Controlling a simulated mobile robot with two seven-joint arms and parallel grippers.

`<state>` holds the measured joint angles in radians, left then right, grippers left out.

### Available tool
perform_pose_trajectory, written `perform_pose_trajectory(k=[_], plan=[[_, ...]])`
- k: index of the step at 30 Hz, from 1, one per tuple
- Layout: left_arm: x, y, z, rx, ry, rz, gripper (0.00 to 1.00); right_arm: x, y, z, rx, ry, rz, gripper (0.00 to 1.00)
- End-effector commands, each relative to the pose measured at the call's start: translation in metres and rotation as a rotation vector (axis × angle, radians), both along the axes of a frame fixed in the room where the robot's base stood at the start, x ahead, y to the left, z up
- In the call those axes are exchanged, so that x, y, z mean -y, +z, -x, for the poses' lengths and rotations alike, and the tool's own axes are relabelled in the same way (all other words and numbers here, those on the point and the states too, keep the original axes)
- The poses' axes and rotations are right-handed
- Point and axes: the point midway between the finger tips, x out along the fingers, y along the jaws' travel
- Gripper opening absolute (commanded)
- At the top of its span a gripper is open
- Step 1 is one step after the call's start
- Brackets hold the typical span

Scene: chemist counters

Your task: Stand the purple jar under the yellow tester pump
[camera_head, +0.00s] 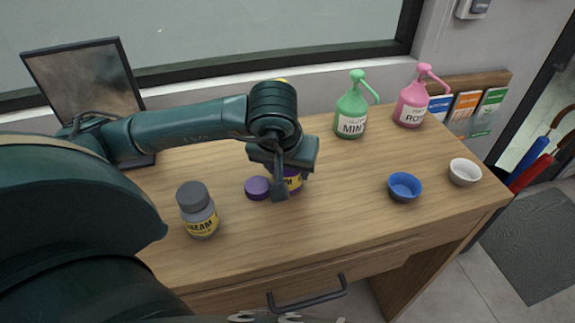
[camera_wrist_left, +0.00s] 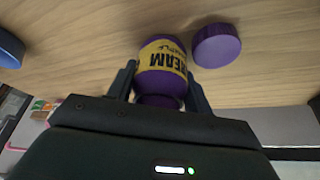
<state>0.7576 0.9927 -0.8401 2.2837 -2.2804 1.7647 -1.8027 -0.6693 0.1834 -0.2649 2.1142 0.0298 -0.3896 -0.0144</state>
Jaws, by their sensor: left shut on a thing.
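The purple jar (camera_head: 294,184) has a yellow label and is partly hidden behind my left gripper (camera_head: 287,181) in the head view. In the left wrist view the purple jar (camera_wrist_left: 162,55) sits between the two fingers, which are shut on its sides. I cannot tell whether its base touches the counter. A purple lid (camera_head: 257,187) lies on the wood just left of the jar; it also shows in the left wrist view (camera_wrist_left: 216,46). Only a sliver of yellow (camera_head: 281,81) shows above my left arm, probably the yellow tester pump; the rest is hidden. My right gripper is out of view.
A grey-lidded jar (camera_head: 198,209) stands at the front left. A green pump bottle (camera_head: 351,112) and a pink one (camera_head: 411,103) stand at the back right. A blue bowl (camera_head: 404,187) and a white bowl (camera_head: 465,172) are at the right. Wood between jar and blue bowl is clear.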

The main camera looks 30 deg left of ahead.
Motion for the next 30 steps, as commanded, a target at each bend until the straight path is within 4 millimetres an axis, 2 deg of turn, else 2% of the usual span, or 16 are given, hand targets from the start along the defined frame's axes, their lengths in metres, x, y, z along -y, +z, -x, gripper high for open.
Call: perform_pose_trajectory(k=[5, 6, 14, 21, 25, 30], plan=[[0.0, -0.004, 0.0, 0.001, 0.0, 0.0, 0.25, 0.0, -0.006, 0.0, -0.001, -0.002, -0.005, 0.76], [0.0, -0.004, 0.0, 0.0, 0.0, -0.001, 0.51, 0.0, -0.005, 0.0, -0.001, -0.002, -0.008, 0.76], [0.0, -0.003, 0.0, -0.001, 0.0, -0.001, 0.72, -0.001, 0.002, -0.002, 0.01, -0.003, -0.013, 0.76], [0.0, -0.002, 0.0, -0.001, 0.0, -0.001, 0.72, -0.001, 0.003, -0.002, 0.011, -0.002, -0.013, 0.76], [0.0, 0.005, 0.0, 0.001, 0.0, 0.001, 0.72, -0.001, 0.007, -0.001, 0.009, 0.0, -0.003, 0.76], [0.004, 0.034, 0.011, 0.007, -0.002, 0.0, 0.72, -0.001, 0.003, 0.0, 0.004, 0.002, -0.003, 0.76]])
